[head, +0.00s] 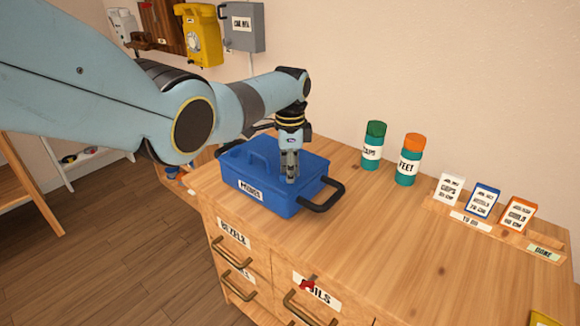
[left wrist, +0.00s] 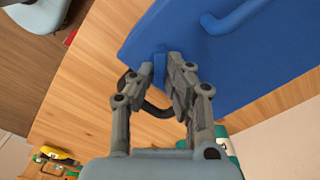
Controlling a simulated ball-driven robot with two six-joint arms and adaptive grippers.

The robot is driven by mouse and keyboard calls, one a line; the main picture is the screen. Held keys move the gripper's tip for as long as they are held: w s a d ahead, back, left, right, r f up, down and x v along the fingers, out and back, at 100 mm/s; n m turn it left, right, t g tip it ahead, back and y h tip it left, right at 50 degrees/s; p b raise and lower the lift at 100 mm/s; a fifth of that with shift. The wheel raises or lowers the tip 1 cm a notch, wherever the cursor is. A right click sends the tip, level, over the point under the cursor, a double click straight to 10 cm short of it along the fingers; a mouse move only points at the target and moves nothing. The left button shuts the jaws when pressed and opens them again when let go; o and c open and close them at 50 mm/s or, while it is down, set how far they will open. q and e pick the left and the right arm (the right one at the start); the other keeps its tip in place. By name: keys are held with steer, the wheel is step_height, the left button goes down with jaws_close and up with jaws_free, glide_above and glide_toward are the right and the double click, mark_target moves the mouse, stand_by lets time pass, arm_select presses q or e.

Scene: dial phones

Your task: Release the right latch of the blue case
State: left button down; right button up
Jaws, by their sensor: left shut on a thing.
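The blue case (head: 265,182) lies closed on the wooden cabinet top, with a white label on its front and a black handle (head: 335,193) at its right end. My left gripper (head: 290,176) points down at the right part of the case. In the left wrist view my left gripper (left wrist: 164,72) is shut on a small blue latch (left wrist: 159,63) at the edge of the case (left wrist: 220,60). The fingers hide the latch in the head view. My right gripper is not in view.
A green-capped bottle (head: 372,147) and an orange-capped bottle (head: 409,160) stand behind the case to the right. A wooden rack with small cards (head: 484,201) is at the far right. The cabinet top (head: 390,240) right of the case is clear. A yellow phone (head: 202,38) hangs on the wall.

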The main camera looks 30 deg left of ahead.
arm_select(q)
steer(key=n+p, duration=0.1)
steer(key=n, duration=0.3)
steer(key=shift+w+a+n, duration=0.1)
steer(key=shift+n, duration=0.3)
steer(key=shift+a+n+p, duration=0.1)
steer(key=shift+n+p, duration=0.2)
steer(key=shift+n, duration=2.1)
steer(key=c, duration=1.4)
jaws_free()
steer(key=shift+o, duration=0.2)
step_height(320, 180, up, 12)
